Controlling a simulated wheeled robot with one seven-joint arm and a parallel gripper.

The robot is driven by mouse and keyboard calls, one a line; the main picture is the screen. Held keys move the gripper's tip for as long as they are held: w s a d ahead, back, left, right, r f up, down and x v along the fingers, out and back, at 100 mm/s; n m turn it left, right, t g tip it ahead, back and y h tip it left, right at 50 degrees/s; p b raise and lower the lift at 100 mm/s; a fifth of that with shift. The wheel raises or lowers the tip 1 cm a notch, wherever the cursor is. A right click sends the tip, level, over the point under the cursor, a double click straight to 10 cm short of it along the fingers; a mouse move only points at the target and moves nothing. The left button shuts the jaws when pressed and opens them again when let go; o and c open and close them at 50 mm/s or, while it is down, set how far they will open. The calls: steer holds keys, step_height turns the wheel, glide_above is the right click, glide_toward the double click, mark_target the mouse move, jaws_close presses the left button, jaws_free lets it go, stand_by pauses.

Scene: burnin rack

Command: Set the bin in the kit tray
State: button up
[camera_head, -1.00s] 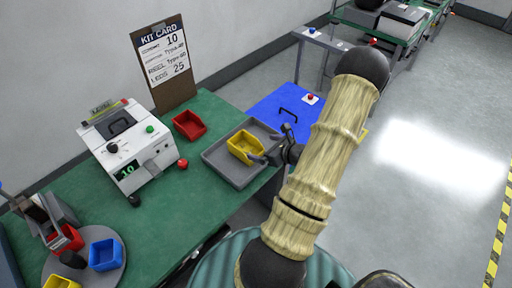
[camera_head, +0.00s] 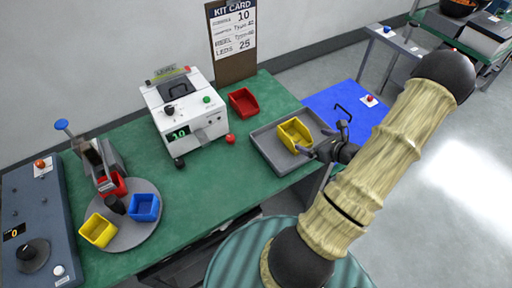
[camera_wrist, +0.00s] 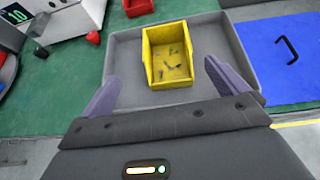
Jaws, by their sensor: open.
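A yellow bin (camera_head: 294,135) sits inside the grey kit tray (camera_head: 270,156) on the green bench. In the wrist view the bin (camera_wrist: 168,56) stands upright in the tray (camera_wrist: 122,62), with several small dark parts on its floor. My gripper (camera_head: 314,149) is at the tray's near right edge, beside the bin.
A red bin (camera_head: 243,103) and a white machine (camera_head: 187,110) stand left of the tray. A round grey turntable (camera_head: 140,228) holds blue (camera_head: 144,207), yellow (camera_head: 98,230) and red (camera_head: 113,184) bins.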

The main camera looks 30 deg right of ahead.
steer(key=a+r+n+g+y, duration=0.3)
steer(key=a+n+g, duration=0.1)
steer(key=a+n, duration=0.5)
steer(key=a+r+n+g+y, duration=0.35)
steer(key=a+n, duration=0.25)
steer(key=a, duration=0.5)
steer(key=s+a+r+n+g+h, duration=0.2)
steer(key=a+r+n+h, duration=0.6)
steer(key=n, duration=1.1)
steer(key=shift+s+a+n, duration=0.3)
steer(key=shift+a, duration=0.6)
